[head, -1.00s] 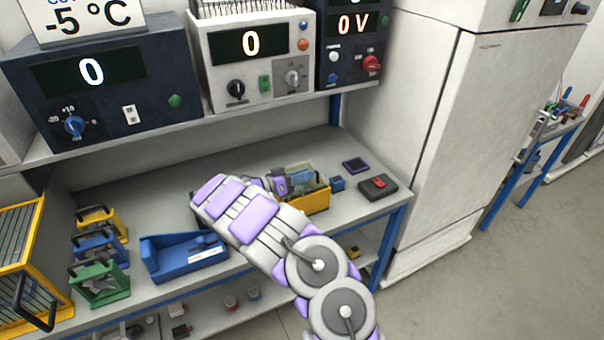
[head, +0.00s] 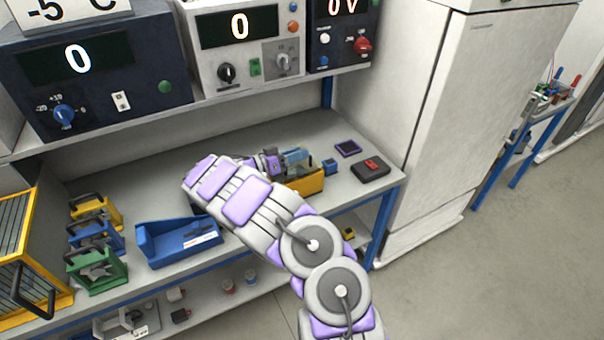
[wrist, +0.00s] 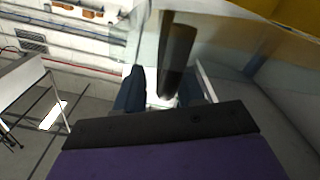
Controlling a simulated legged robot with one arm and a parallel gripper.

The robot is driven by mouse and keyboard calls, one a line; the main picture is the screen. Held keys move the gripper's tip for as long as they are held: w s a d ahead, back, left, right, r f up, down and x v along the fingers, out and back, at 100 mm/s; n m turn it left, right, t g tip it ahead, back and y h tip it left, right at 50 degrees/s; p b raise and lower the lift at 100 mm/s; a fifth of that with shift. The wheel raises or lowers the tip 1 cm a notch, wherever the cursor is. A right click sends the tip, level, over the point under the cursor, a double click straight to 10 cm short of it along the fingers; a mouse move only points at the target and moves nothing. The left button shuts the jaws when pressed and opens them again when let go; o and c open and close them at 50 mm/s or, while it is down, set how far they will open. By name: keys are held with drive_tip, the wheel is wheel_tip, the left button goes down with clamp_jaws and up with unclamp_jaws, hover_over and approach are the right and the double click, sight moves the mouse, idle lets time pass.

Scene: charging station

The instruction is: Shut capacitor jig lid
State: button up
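The jig I take for the capacitor jig is a yellow box (head: 312,184) on the right half of the bench. A clear lid (head: 297,155) stands raised over it, partly hidden by my arm. My gripper (head: 273,164) is at the lid's left side. In the wrist view, a dark bar (wrist: 178,55), perhaps the lid's handle, runs down toward my gripper (wrist: 165,98), with clear panel around it. I cannot tell whether the fingers are closed on it or only beside it.
A blue open tray (head: 180,240) and yellow, blue and green small fixtures (head: 97,265) stand at left. A small blue block (head: 330,166), a dark box with a red switch (head: 370,169) and a purple-edged pad (head: 347,149) lie right. Instruments (head: 85,75) line the shelf above.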

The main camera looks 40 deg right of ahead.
wheel_tip(320, 180, up, 2)
drive_tip(key=shift+r, duration=0.1)
drive_tip(key=s+a+p, duration=0.2)
drive_tip(key=s+a, duration=0.6)
drive_tip(key=s, duration=0.5)
drive_tip(key=shift+s+a+r+p, duration=0.3)
drive_tip(key=shift+r+p, duration=0.1)
drive_tip(key=shift+c, duration=0.3)
